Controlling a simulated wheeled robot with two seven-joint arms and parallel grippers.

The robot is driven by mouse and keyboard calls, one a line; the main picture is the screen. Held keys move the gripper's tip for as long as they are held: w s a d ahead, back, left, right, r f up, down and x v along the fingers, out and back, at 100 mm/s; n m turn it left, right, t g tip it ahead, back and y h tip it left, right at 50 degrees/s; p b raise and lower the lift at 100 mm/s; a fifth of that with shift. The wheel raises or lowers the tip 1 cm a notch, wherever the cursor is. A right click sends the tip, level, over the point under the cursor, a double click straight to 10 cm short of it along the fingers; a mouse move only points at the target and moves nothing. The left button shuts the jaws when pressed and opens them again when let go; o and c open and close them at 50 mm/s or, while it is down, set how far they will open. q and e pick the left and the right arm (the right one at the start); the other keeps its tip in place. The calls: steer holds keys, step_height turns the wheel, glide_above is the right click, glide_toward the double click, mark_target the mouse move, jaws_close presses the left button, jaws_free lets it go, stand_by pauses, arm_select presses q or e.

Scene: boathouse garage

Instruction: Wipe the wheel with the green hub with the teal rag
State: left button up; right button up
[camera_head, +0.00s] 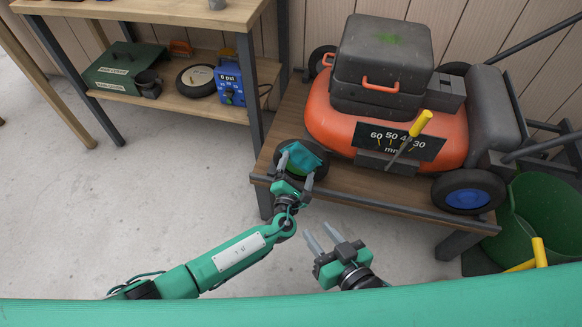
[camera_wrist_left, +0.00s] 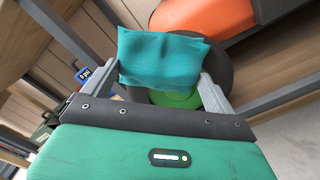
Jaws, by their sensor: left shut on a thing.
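The teal rag (camera_head: 303,158) is in my left gripper (camera_head: 297,170), which is shut on it at the mower's front left wheel. In the left wrist view the rag (camera_wrist_left: 163,60) spans between the two fingers of the gripper (camera_wrist_left: 165,85). The wheel with the green hub (camera_head: 320,174) is mostly hidden behind the rag and fingers. In the left wrist view its green hub (camera_wrist_left: 177,98) shows just below the rag, inside a dark tyre. I cannot tell whether the rag touches the wheel. My right gripper (camera_head: 322,238) is open and empty, in front of the bench.
The orange mower (camera_head: 330,118) stands on a low wooden bench (camera_head: 370,193); its other front wheel has a blue hub (camera_head: 468,198). A yellow-handled lever (camera_head: 420,123) sticks up at its front. A green bucket (camera_head: 545,215) stands at right. A shelf (camera_head: 185,101) at left holds several items.

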mark_target(313, 162)
arm_select(q)
steer(key=shift+s+d+f, duration=0.1)
steer(key=shift+s+d, duration=0.1)
steer(key=shift+d, duration=0.65)
steer(key=shift+s+d, duration=0.2)
steer(key=shift+d, duration=0.75)
steer(key=shift+s, duration=0.15)
steer(key=shift+w+a+r+p, duration=0.1)
steer(key=shift+w+a, duration=0.2)
steer(key=shift+a, duration=0.45)
steer(key=shift+w+a+r+p, duration=0.1)
steer(key=shift+w+a, duration=0.2)
steer(key=shift+a, duration=0.4)
steer(key=shift+w+a+r+p, duration=0.1)
steer(key=shift+w+a, duration=0.2)
steer(key=shift+a, duration=0.45)
steer(key=a, duration=0.3)
steer(key=shift+w, duration=0.4)
steer(key=p+v, duration=0.2)
steer(key=v, duration=0.4)
